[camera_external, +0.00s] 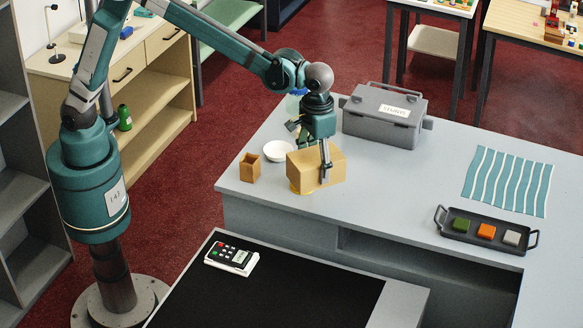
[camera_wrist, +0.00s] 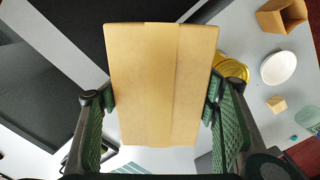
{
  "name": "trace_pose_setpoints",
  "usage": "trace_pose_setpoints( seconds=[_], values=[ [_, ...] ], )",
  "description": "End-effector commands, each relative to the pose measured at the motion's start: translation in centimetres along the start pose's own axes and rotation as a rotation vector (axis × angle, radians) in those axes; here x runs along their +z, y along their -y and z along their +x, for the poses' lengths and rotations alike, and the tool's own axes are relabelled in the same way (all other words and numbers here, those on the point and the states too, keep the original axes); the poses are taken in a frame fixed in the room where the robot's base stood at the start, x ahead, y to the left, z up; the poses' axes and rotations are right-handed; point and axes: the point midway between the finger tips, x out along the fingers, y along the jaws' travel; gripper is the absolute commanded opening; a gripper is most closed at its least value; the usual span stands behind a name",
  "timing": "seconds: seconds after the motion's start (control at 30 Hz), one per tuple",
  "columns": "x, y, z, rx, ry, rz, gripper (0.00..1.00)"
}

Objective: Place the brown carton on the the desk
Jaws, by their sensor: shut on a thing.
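The brown carton (camera_external: 311,169) is a tan box with a tape strip along its top. My gripper (camera_external: 318,165) is shut on it from above, one finger down its near side. In the wrist view, the carton (camera_wrist: 155,80) lies between both fingers (camera_wrist: 160,98). The grey desk (camera_external: 400,195) is below it. The carton is near the desk's front left part; I cannot tell whether its underside touches the desk. A yellow round thing (camera_wrist: 232,68) shows partly beside and under the carton; most of it is hidden.
A small open brown box (camera_external: 250,168) and white bowl (camera_external: 278,151) stand left of the carton. A grey toolbox (camera_external: 384,115) is behind right. A striped teal cloth (camera_external: 508,181) and black tray (camera_external: 486,231) with coloured blocks lie right. The desk between carton and tray is clear.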

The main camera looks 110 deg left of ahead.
Motion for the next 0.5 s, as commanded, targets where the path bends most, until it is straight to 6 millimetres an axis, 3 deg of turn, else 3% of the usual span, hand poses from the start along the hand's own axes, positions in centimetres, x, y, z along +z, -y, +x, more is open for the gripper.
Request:
trace_pose_setpoints(
  seconds=[0.2, 0.5],
  values=[
    [6.7, -2.8, 0.0, 0.000, 0.000, 0.152, 0.42],
    [15.6, -5.4, 0.2, 0.000, 0.000, 0.359, 0.42]
  ],
)
